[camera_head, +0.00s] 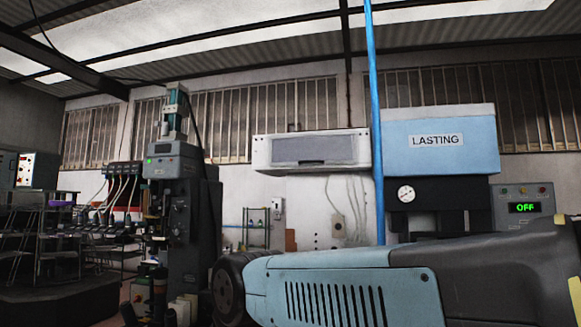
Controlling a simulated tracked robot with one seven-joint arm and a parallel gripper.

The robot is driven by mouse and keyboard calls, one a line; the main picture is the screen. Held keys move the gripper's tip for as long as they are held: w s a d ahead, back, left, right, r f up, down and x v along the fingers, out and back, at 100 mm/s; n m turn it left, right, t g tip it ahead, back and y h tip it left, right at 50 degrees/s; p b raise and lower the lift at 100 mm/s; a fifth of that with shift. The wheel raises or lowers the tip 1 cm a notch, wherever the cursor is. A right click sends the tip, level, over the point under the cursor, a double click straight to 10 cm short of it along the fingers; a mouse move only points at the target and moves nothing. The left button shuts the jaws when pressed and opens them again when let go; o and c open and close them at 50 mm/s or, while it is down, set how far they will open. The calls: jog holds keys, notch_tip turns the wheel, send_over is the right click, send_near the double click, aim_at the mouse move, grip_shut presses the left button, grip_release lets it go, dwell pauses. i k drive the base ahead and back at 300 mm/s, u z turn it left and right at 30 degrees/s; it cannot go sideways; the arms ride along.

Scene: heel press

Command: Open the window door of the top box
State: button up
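The top box (265,153) is a long, off-white box high against the back wall, left of the blue pole. Its window door (312,149) is a grey rectangular panel in the front, with a small dark handle-like mark at its lower edge. The door looks shut, lying flush in the box front. The inside of the box is hidden. The right end of the box meets the blue pole in the picture. My gripper is not in view.
A thin blue pole (373,120) runs from top to bottom. Right of it stands a light-blue machine labelled LASTING (440,165), with a control panel (524,207) showing OFF. A dark press machine (178,200) stands left. The lower right is blocked at close range.

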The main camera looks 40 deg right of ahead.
aim_at(310, 149)
jog(key=z, duration=0.55)
jog(key=i, duration=1.05)
jog(key=z, duration=0.85)
jog(key=k, duration=0.85)
jog(key=z, duration=0.15)
jog(key=i, duration=0.9)
jog(key=u, duration=0.15)
